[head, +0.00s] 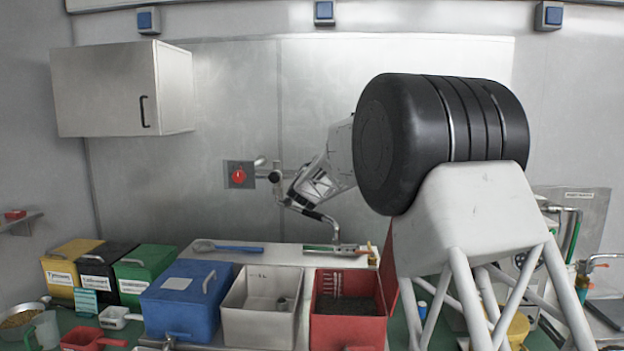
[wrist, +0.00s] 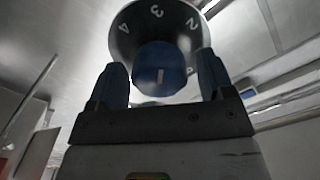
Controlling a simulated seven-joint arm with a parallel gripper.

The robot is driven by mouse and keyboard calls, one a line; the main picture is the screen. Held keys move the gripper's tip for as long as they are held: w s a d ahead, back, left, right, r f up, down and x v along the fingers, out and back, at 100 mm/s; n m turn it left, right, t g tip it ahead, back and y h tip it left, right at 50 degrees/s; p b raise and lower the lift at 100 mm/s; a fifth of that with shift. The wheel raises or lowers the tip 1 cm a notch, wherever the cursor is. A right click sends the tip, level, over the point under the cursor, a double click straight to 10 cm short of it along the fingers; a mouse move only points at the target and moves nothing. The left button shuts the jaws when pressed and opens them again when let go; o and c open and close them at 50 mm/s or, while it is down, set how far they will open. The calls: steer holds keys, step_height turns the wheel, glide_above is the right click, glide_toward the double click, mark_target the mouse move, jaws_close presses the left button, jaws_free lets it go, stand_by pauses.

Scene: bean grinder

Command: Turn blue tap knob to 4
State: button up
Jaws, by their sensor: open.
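The blue tap knob (wrist: 160,70) sits in the middle of a dark grey dial (wrist: 122,45) in the wrist view. White numbers 2, 3 and 4 show around the dial, with 4 at the upper left, 3 at the top and 2 at the upper right. A short white mark shows on the knob's face. My gripper (wrist: 162,82) is open, with one finger on each side of the knob. I cannot tell whether the fingers touch it. In the head view my gripper (head: 288,203) is at the wall pipework, and the blue knob cannot be made out there.
A red knob (head: 238,175) on a wall plate is left of my gripper. A curved spout (head: 333,228) hangs just below it. A blue bin (head: 185,305), a white bin (head: 258,325) and a red bin (head: 345,325) stand in front. A wall cabinet (head: 110,90) is at the upper left.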

steer(key=shift+w, duration=0.1)
steer(key=c, duration=0.9)
steer(key=shift+n, duration=0.3)
steer(key=shift+a+n, duration=0.1)
steer(key=shift+n, duration=2.6)
steer(key=o, duration=0.9)
steer(key=shift+s, duration=0.2)
